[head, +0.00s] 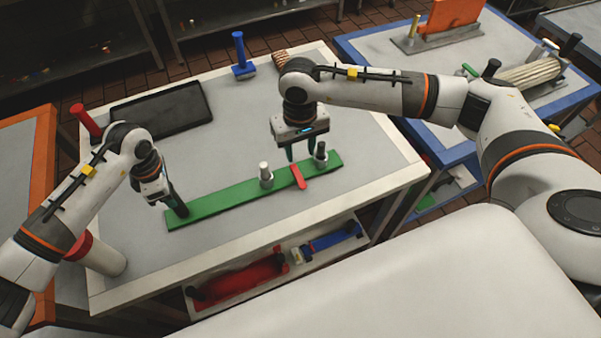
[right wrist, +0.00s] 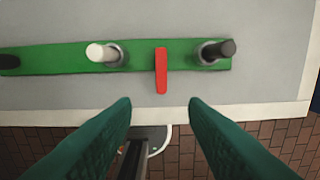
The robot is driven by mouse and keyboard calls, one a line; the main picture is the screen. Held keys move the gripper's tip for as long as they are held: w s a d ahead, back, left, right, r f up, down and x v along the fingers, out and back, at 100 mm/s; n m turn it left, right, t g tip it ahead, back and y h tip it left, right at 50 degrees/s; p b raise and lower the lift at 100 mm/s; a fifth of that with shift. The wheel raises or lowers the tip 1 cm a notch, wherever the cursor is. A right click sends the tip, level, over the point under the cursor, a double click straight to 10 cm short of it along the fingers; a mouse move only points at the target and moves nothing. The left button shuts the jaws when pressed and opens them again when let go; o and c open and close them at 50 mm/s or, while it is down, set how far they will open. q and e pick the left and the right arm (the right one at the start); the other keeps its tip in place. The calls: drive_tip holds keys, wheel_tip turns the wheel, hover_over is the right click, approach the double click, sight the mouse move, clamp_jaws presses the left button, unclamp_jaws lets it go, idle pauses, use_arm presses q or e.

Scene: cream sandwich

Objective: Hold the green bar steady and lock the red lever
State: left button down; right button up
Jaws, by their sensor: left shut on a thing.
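The green bar (head: 225,199) lies flat on the grey table top, and its right part shows in the right wrist view (right wrist: 70,60). The red lever (head: 298,177) sits on the bar between a white-topped peg (head: 265,173) and a black-topped peg (head: 320,155); in the right wrist view the lever (right wrist: 161,72) points across the bar toward the table's front edge. My left gripper (head: 175,205) is shut on the dark post at the bar's left end. My right gripper (head: 301,153) is open and empty, above and near the lever; its green fingers (right wrist: 160,105) are apart, with the lever beyond them.
A black tray (head: 165,109) and a blue-handled tool (head: 240,58) are at the table's back. A red-handled thing (head: 85,120) stands behind my left arm. A shelf below the front edge holds a red thing (head: 240,283) and a blue one (head: 332,238). The table's right part is clear.

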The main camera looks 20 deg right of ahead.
sight(301, 182)
wheel_tip(301, 182, down, 12)
drive_tip(key=shift+d, duration=0.15)
idle(0.3)
clamp_jaws()
